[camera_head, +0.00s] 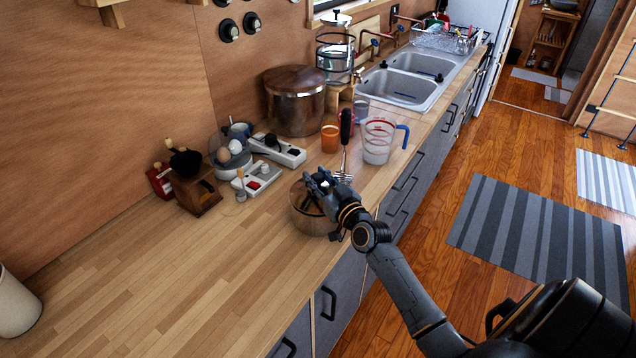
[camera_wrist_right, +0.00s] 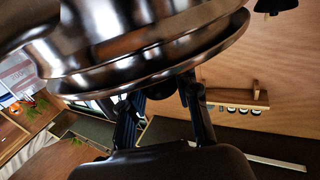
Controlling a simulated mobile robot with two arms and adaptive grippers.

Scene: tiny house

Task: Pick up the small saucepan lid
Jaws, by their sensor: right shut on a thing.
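The small saucepan (camera_head: 308,222), a shiny bronze-brown metal pot, stands near the front edge of the wooden counter. My right gripper (camera_head: 318,190) is over its top and hides much of it. In the right wrist view, a large shiny rounded metal surface with a rim, which looks like the small saucepan lid (camera_wrist_right: 150,50), fills the top. The fingers of my right gripper (camera_wrist_right: 163,100) reach up to its rim side and are shut on it. The exact grip point is hidden. I cannot tell whether the lid is clear of the pan. My left gripper is not in view.
A whisk (camera_head: 344,150), a measuring jug (camera_head: 377,140) and an orange cup (camera_head: 330,137) stand just behind the saucepan. A large lidded pot (camera_head: 295,100) is further back. A white power strip (camera_head: 277,150) and small items lie left. The near-left counter (camera_head: 180,290) is clear.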

